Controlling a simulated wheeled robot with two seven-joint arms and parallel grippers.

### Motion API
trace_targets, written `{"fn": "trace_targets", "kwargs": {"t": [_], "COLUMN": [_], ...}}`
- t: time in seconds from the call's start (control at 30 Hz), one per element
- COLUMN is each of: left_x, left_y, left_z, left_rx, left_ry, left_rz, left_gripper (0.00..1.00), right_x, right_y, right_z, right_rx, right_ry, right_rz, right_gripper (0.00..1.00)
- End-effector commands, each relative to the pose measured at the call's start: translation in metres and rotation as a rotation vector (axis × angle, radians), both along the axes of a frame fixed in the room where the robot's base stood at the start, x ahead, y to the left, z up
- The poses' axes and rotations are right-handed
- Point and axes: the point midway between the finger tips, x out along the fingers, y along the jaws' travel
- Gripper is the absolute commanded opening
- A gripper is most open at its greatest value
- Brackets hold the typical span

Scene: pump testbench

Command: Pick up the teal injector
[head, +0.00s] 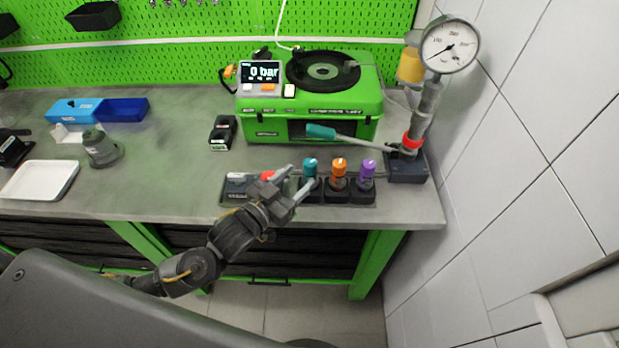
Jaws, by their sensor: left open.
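The teal injector (310,167) stands upright in the left slot of a dark holder (348,197) near the bench's front edge. An orange injector (338,168) and a purple injector (367,169) stand to its right in the same holder. My left gripper (300,178) is open, with its fingertips close to the left side of the teal injector. I cannot tell whether a finger touches it. The injector's lower part is partly hidden by a finger. My right gripper is not in view.
A green test device (360,103) with a "0 bar" display stands behind. A teal-handled lever (322,131) reaches from the gauge pump (408,165) behind the injectors. A white tray (40,180) and blue bin (75,110) lie left.

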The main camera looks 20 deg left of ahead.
Motion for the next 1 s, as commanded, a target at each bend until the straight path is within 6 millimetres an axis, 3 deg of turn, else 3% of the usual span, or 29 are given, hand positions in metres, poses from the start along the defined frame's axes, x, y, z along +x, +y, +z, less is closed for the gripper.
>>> {"fn": "trace_targets", "kwargs": {"t": [0.27,0.43,0.6,0.87,1.0], "left_x": [0.010,0.034,0.050,0.052,0.052], "left_y": [-0.005,-0.015,-0.023,-0.024,-0.024], "left_z": [0.002,0.005,0.001,-0.001,-0.001], "left_rx": [0.000,0.001,-0.001,0.000,0.000], "left_ry": [0.001,0.000,0.000,0.001,0.001], "left_rz": [-0.001,-0.001,-0.001,-0.002,-0.002], "left_gripper": [0.55,0.55,0.55,0.55,0.38], "right_x": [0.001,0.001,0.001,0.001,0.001], "right_y": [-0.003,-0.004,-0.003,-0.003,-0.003], "right_z": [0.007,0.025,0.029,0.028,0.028], "right_rx": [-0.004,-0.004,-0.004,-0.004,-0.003], "right_ry": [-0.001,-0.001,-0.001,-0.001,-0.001], "right_rz": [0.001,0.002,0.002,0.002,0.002], "right_gripper": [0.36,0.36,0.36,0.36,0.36]}}
